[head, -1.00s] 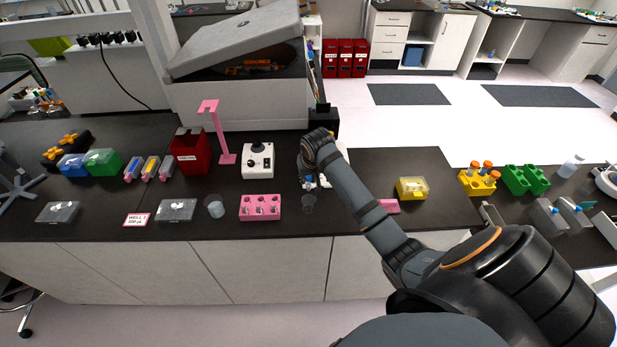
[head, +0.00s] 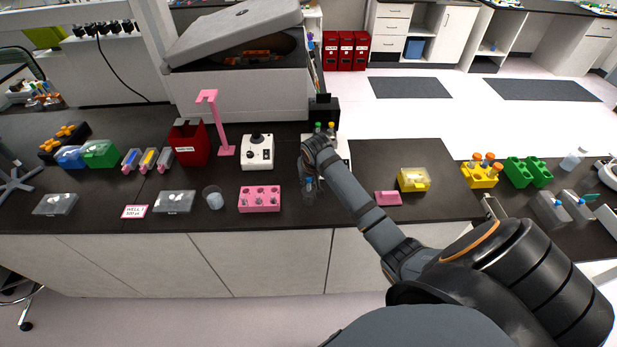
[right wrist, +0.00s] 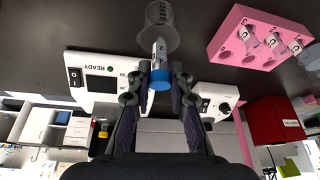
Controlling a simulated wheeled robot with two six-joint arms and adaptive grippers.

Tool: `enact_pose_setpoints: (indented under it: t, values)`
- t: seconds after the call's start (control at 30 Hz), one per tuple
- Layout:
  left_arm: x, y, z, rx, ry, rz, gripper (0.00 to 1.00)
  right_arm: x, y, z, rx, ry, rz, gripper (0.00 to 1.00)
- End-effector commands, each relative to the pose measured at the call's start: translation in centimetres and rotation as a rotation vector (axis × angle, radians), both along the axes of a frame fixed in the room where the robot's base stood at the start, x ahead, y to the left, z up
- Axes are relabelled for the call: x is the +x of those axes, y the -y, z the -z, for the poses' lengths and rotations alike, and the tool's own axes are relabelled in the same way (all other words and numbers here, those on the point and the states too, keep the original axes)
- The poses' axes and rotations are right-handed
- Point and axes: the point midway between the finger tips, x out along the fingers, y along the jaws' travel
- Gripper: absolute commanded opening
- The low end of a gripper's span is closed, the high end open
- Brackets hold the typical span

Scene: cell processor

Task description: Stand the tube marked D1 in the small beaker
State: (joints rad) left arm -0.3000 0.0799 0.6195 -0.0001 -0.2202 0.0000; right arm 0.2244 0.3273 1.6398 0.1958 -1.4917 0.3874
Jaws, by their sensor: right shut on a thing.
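My right gripper (right wrist: 160,76) is shut on a capped tube with a blue cap (right wrist: 160,80). The tube's clear body (right wrist: 160,50) points away from the gripper, tip first, toward the small clear beaker (right wrist: 158,13). In the right wrist view the tip overlaps the beaker's rim; I cannot tell whether it is inside or just above. The mark on the tube is too small to read. In the head view the right gripper (head: 309,172) is directly over the small beaker (head: 308,197) and partly covers it. My left gripper is not in view.
A pink rack (head: 260,199) stands left of the small beaker, with a larger beaker (head: 213,198) beyond it. A white device with a READY screen (right wrist: 98,83) is behind the gripper. A white joystick-like device (head: 257,152) stands back left. Bench right of the arm is partly clear.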

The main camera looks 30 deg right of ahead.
Motion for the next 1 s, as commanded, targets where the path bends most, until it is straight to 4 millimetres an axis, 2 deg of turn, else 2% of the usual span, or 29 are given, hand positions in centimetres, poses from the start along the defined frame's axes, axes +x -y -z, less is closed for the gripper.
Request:
enact_pose_setpoints:
  t: [1.0]
  values:
    - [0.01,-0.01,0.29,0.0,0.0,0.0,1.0,-0.01,0.0,0.71,0.0,0.0,0.0,0.07]
